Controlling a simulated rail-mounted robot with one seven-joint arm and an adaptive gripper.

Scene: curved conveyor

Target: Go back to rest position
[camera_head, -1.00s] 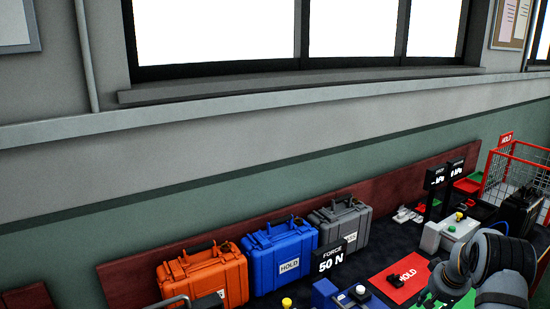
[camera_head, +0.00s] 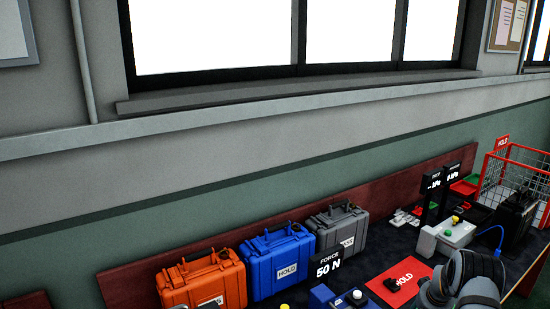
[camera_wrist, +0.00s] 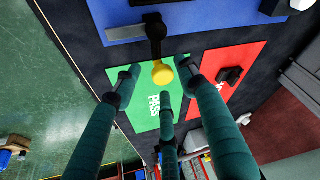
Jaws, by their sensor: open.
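My gripper (camera_wrist: 158,78) shows in the wrist view with its teal fingers spread apart and nothing shut between them. Beyond the fingertips a yellow-tipped black piece (camera_wrist: 162,72) overlaps the green PASS mat (camera_wrist: 118,75); I cannot tell whether it touches a finger. A red mat (camera_wrist: 232,58) lies to the right with a small black part (camera_wrist: 230,76) on it. In the head view my arm is at the lower right, and my gripper is out of frame. The red HOLD mat (camera_head: 408,291) shows beside my arm.
Orange (camera_head: 203,281), blue (camera_head: 279,260) and grey (camera_head: 338,232) cases line the back of the bench. A FORCE 50 N sign (camera_head: 327,266), a grey box with a yellow button (camera_head: 450,234) and a red wire cage (camera_head: 508,172) stand near.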

